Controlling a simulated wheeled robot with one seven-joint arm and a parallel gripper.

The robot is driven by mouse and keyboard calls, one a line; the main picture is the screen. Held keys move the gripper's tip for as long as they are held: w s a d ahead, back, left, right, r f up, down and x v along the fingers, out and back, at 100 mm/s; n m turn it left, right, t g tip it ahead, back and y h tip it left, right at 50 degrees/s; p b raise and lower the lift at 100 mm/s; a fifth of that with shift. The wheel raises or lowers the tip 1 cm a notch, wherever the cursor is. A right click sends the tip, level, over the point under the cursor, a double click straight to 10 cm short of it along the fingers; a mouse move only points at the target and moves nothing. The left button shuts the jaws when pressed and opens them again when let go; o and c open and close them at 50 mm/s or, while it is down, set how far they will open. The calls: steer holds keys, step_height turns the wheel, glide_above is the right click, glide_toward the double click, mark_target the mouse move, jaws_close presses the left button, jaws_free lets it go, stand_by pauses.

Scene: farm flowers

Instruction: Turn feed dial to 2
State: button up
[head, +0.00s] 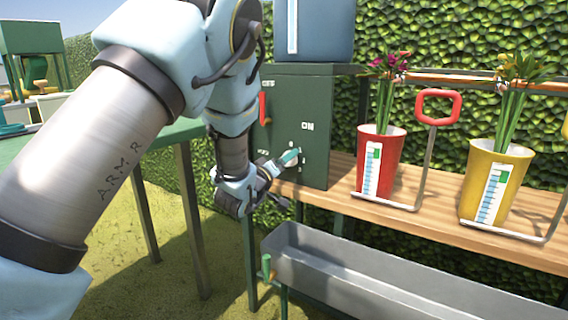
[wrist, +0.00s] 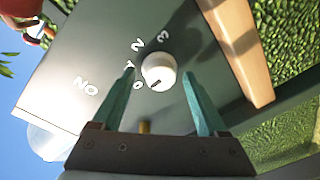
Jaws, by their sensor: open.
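The feed dial (wrist: 158,68) is a round white knob on a dark green panel (wrist: 85,62), with the marks 0, 1, 2 and 3 around it. Its short dark pointer mark is on the side of the knob near the 0. My gripper (wrist: 159,76) is open, with one teal finger on each side of the dial. I cannot tell whether either finger touches it. In the head view my gripper (head: 290,157) is at the front of the green cabinet (head: 312,100), below the word ON. There the fingers largely hide the dial.
The cabinet stands on a wooden shelf (head: 440,214) with a red pot (head: 390,151) and a yellow pot (head: 511,170) to its right. A red lever (head: 263,108) is on the cabinet's left. A grey trough (head: 370,283) is below. A blue container (head: 325,30) sits on top.

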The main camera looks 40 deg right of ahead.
steer(key=shift+c, duration=0.3)
jaws_close()
stand_by(0.4)
